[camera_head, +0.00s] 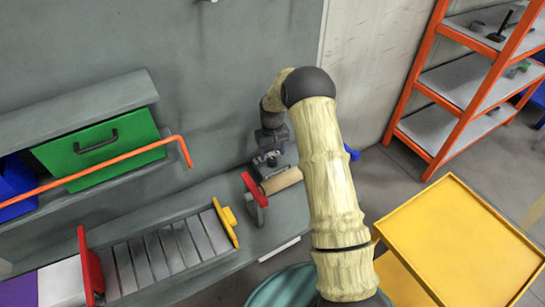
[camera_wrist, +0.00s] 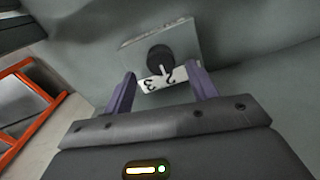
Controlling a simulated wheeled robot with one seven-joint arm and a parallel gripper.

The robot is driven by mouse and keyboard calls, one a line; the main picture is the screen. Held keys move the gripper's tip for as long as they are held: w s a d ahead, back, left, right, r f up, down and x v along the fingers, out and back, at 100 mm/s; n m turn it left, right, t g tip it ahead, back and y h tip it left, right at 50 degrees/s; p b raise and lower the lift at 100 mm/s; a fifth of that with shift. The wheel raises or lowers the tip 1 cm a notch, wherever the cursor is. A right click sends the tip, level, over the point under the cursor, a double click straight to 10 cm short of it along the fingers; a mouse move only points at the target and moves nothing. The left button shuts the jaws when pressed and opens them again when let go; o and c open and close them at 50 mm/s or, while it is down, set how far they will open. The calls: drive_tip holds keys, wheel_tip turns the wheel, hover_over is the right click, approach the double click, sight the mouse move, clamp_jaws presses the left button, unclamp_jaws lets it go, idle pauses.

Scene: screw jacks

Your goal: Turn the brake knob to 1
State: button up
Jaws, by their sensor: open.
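The brake knob (camera_wrist: 159,56) is a dark round knob on a grey plate (camera_wrist: 184,38) in the wrist view. A white label (camera_wrist: 152,84) below it shows the numbers 2 and 3, upside down. A pale pointer mark on the knob aims down toward the label, roughly between 2 and 3. No 1 is visible. My gripper (camera_wrist: 163,72) is open, with its two purple fingers apart and the knob in line with the gap between them. I cannot tell whether they touch it. In the head view, my gripper (camera_head: 267,157) is low by the wall, and the knob cannot be made out.
A grey bench with a roller section (camera_head: 170,251) and a red clamp-like part (camera_head: 254,188) is left of my arm. A green bin (camera_head: 100,147) sits on a shelf behind an orange rail (camera_head: 110,163). A yellow cart (camera_head: 455,240) and an orange rack (camera_head: 459,85) stand right.

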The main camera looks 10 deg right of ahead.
sight(272, 159)
wheel_tip(272, 159, down, 3)
drive_tip(key=shift+a+r, duration=0.1)
drive_tip(key=shift+s+f, duration=0.1)
drive_tip(key=shift+f, duration=0.3)
drive_tip(key=shift+c, duration=0.2)
drive_tip(key=c, duration=1)
drive_tip(key=shift+o, duration=0.2)
